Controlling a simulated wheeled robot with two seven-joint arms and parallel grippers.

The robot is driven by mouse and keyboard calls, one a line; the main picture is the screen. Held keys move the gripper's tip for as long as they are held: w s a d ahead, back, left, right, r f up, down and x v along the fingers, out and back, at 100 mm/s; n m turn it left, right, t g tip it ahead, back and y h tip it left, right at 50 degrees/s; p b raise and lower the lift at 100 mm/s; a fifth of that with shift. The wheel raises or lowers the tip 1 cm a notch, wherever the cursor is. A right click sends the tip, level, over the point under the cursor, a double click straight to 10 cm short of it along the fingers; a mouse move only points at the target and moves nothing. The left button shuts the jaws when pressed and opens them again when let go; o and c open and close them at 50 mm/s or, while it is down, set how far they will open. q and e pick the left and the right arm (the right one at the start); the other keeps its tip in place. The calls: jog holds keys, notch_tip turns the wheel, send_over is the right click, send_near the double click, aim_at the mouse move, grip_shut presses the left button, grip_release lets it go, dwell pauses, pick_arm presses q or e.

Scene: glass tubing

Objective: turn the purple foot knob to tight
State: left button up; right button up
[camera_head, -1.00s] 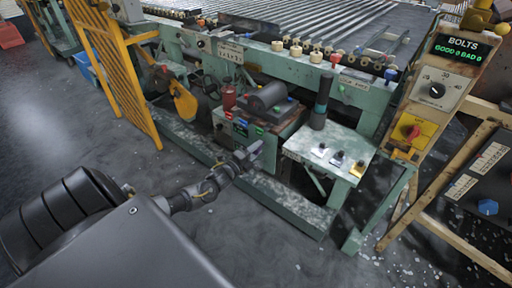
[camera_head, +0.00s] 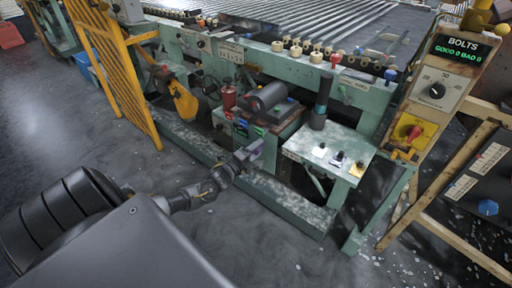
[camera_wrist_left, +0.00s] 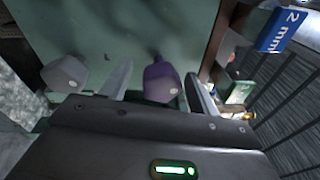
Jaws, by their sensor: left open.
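The purple foot knob (camera_wrist_left: 160,83) shows in the left wrist view, against a pale green panel. My left gripper (camera_wrist_left: 157,72) is open, with one finger on each side of the knob. The knob sits nearer the right finger. I cannot tell whether either finger touches it. A light grey knob (camera_wrist_left: 64,75) is just outside the left finger. In the head view my left gripper (camera_head: 249,153) is low at the front of the green machine, and the purple knob is hard to make out there. My right gripper is not in view.
The machine's green lower rail (camera_head: 285,200) runs beside the gripper. A blue box marked "2 mm" (camera_wrist_left: 282,30) is at upper right in the wrist view. The floor in front is open.

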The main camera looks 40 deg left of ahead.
pick_arm(q)
jog(key=shift+s+f, duration=0.1)
jog(key=shift+s, duration=0.25)
jog(key=s, duration=1)
jog(key=shift+a+f+p, duration=0.3)
jog(key=shift+a+p, duration=0.05)
jog(key=shift+a, duration=0.05)
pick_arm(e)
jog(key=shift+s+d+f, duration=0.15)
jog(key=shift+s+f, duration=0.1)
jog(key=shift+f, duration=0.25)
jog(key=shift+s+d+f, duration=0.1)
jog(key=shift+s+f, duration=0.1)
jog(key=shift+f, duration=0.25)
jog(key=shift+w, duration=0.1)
